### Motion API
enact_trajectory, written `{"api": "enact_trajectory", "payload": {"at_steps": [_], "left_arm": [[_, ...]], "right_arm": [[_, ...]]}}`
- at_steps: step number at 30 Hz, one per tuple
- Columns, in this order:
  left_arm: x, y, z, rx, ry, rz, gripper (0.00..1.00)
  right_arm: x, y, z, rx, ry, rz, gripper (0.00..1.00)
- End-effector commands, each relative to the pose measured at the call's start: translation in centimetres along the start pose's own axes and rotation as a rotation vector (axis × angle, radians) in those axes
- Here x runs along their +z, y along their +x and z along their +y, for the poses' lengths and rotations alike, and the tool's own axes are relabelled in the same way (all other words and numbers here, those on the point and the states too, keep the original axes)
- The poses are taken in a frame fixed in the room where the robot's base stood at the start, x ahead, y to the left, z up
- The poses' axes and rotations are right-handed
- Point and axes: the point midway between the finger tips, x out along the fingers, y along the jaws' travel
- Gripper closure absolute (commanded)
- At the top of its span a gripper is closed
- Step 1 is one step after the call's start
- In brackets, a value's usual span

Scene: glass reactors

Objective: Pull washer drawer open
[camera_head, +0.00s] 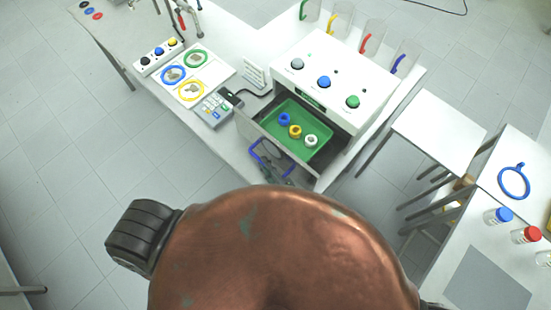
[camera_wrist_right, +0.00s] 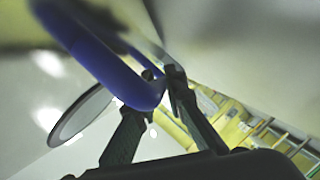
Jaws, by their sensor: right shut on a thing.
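The washer (camera_head: 335,80) is a white box with several coloured knobs on top. Its drawer (camera_head: 243,127) stands pulled out at the front, showing a green inside (camera_head: 316,118) with a blue, a yellow and a white ring-like piece. The drawer's blue handle (camera_head: 256,152) is on the outer front. My right gripper (camera_head: 275,172) is at the handle and shut on it. In the right wrist view the blue handle (camera_wrist_right: 105,55) runs down between the dark fingers (camera_wrist_right: 160,85). My left gripper is not in view.
A keypad device (camera_head: 212,109) and a sheet with coloured rings (camera_head: 192,72) lie left of the washer. Hooked clear vessels (camera_head: 341,20) stand behind it. A white side table (camera_head: 437,130) and another with capped jars (camera_head: 497,216) are at right.

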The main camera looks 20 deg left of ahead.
Motion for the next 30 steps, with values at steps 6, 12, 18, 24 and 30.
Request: {"api": "enact_trajectory", "payload": {"at_steps": [6,12,18,24,30], "left_arm": [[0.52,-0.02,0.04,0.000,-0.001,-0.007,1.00],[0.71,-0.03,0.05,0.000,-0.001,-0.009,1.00],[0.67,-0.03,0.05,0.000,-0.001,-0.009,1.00],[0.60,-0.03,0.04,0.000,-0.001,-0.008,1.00],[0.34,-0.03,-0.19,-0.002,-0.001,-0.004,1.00]], "right_arm": [[-0.39,0.05,-0.10,0.000,0.000,0.005,1.00],[-0.28,-0.01,-0.04,0.001,0.001,0.003,0.86],[-0.19,-0.04,-0.05,0.001,0.001,0.002,0.73],[-0.14,-0.05,-0.07,0.000,0.001,0.001,0.71],[-0.05,-0.86,-0.13,-0.001,0.001,0.000,0.71]]}}
